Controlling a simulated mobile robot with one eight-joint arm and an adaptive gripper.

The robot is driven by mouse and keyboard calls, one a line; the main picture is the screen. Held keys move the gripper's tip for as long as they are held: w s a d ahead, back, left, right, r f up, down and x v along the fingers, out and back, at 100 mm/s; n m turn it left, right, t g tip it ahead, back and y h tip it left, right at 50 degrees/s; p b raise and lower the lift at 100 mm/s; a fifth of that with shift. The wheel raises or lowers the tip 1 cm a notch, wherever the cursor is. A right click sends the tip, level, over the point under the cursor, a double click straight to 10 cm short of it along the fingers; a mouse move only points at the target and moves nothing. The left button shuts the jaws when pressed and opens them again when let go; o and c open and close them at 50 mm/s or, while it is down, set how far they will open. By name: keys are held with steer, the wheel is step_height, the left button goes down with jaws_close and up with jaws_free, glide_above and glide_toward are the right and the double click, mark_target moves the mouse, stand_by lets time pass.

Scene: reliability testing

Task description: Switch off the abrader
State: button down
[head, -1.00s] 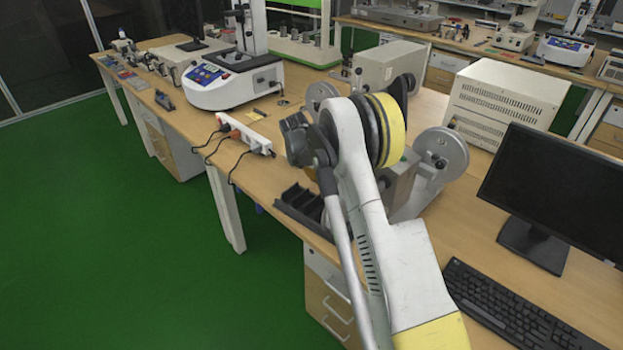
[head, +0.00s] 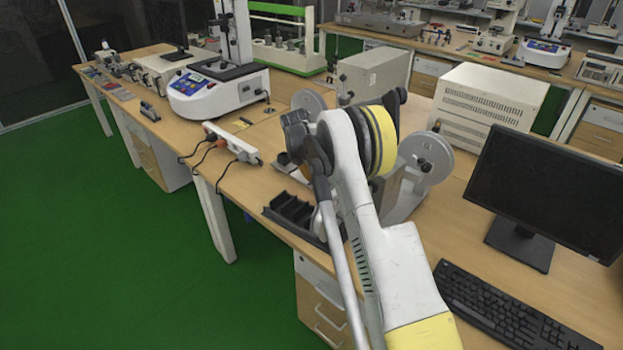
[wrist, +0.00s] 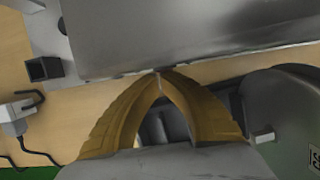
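The abrader (head: 427,158) appears to be the grey machine with two round wheels on the bench, partly hidden behind my arm in the head view. My gripper (wrist: 160,73) shows in the wrist view with two ochre fingers whose tips meet, and nothing is seen between the tips. The tips are at the lower edge of a large grey metal surface (wrist: 190,35); I cannot tell if they touch it. A rounded grey part (wrist: 293,105) with a label is at the right, with a small pale block beside it. I cannot make out a power switch. In the head view my gripper is hidden behind the arm.
A white power strip (head: 232,143) with plugs and cables lies at the bench edge. A black tray (head: 291,213) sits beside my arm. A monitor (head: 555,190) and keyboard (head: 510,305) stand at the right. Green floor is clear at the left.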

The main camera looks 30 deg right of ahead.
steer(key=shift+r+p, duration=0.4)
steer(key=shift+r, duration=0.4)
steer(key=a+p+v, duration=0.1)
steer(key=p+v, duration=0.2)
steer(key=v, duration=0.8)
steer(key=shift+s+a, duration=0.3)
steer(key=shift+a, duration=0.15)
steer(key=shift+f, duration=0.1)
